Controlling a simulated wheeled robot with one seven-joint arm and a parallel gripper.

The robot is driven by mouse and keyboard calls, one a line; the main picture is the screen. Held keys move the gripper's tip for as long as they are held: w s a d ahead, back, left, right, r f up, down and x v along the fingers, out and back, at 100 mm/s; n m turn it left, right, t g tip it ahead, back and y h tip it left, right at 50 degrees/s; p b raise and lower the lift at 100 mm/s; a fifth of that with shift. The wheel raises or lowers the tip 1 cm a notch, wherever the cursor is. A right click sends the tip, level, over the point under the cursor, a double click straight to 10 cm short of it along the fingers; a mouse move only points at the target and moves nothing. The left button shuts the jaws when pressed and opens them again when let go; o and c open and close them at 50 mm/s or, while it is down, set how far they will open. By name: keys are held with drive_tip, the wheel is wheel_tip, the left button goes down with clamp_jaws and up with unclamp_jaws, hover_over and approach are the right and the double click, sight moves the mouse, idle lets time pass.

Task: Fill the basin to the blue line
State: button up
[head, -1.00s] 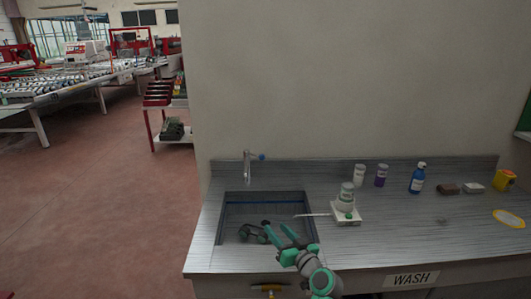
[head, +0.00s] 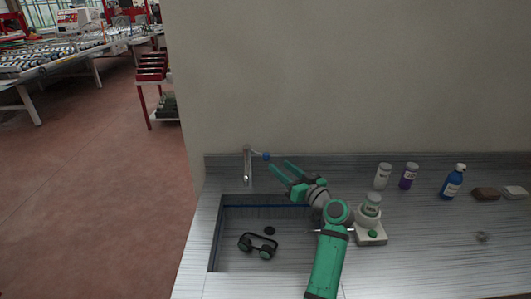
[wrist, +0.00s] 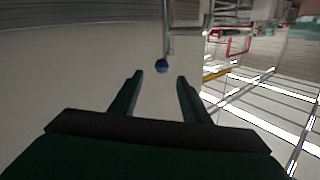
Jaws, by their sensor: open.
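The basin (head: 222,240) is sunk in the grey counter, with a blue line (head: 240,206) along its back wall. No water is visible in it. Dark goggles or a similar two-lobed item (head: 257,245) and a round dark drain (head: 270,230) lie on its floor. The tap (head: 247,165) stands behind the basin with a blue knob (head: 266,157) on its right side. My gripper (head: 280,169) is open and empty, just in front of and below the knob. In the wrist view the blue knob (wrist: 162,66) lies ahead, between the open fingers (wrist: 158,78) and apart from them.
A white dispenser-like device (head: 371,232) stands right of the basin, close to my arm. Behind it are a white bottle (head: 382,177), a purple-labelled bottle (head: 408,177) and a blue bottle (head: 453,183). A brown block (head: 486,194) and a white block (head: 516,192) sit farther right. The wall rises behind the counter.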

sight(268, 158)
drive_tip(key=x, duration=0.8)
drive_tip(key=shift+s+a, duration=0.1)
drive_tip(key=shift+a, duration=0.2)
drive_tip(key=shift+x, duration=0.85)
drive_tip(key=shift+d, duration=0.15)
clamp_jaws()
